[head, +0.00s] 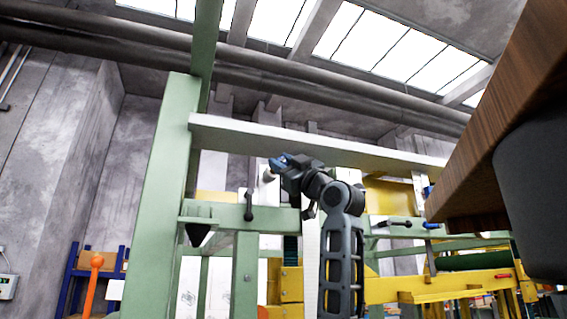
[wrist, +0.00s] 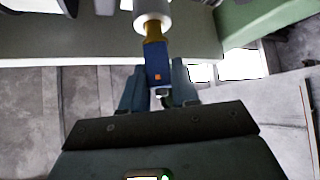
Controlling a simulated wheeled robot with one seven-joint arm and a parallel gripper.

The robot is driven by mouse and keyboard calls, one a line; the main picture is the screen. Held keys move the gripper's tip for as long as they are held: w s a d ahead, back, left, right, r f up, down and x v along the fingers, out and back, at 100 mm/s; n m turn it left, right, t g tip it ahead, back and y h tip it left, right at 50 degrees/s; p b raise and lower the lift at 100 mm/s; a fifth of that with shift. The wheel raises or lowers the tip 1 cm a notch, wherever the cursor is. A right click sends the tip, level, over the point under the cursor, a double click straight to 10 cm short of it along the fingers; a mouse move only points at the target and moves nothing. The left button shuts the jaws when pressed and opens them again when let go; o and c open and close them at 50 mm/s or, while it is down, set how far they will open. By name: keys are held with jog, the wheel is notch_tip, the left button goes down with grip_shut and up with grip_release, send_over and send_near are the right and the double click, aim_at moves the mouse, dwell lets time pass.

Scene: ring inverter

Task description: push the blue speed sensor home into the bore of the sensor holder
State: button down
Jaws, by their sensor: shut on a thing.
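The blue speed sensor (wrist: 158,66) is held between the two fingers of my gripper (wrist: 158,88) in the wrist view. It has a small orange mark and a brass-coloured front section. That front section points at the white round sensor holder (wrist: 152,12) and meets or overlaps its near edge. The bore is hidden, so I cannot tell how deep the tip sits. In the head view my gripper (head: 279,163) is raised beside the green frame, with a bit of blue at its fingers. The holder is hard to make out there.
A pale beam (head: 350,156) runs across just above and behind my gripper. A green post (head: 165,170) stands to the left. Black clamp-like handles (head: 249,205) sit on the green rail below. A brown wooden board (head: 510,120) hangs at the right, and yellow framework (head: 400,288) lies lower right.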

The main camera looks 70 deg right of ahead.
jog(key=shift+w+d, duration=0.6)
jog(key=shift+d, duration=0.1)
jog(key=c, duration=0.8)
grip_release()
jog(key=shift+s+f, duration=0.1)
jog(key=b+v, duration=0.3)
jog(key=v, duration=0.4)
jog(key=shift+s+a+f, duration=0.15)
jog(key=shift+s+f, duration=0.05)
